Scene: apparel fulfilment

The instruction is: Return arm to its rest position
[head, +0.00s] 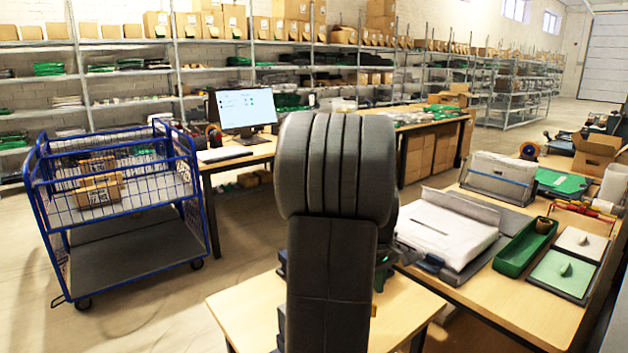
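My arm (331,200) stands upright in the middle of the head view, a dark padded link topped by a thick rounded joint. Its far side is hidden. A small dark part shows just right of it, behind the joint, and I cannot tell what it is. My gripper is not visible, so I cannot see whether it holds anything.
A light wooden table (240,312) lies around my arm. At right, a packing table (530,318) bears a white stack (446,232), a green tray (524,248) and boxes. A blue cage trolley (42,205) stands at left on open floor. A monitor (244,108) stands behind.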

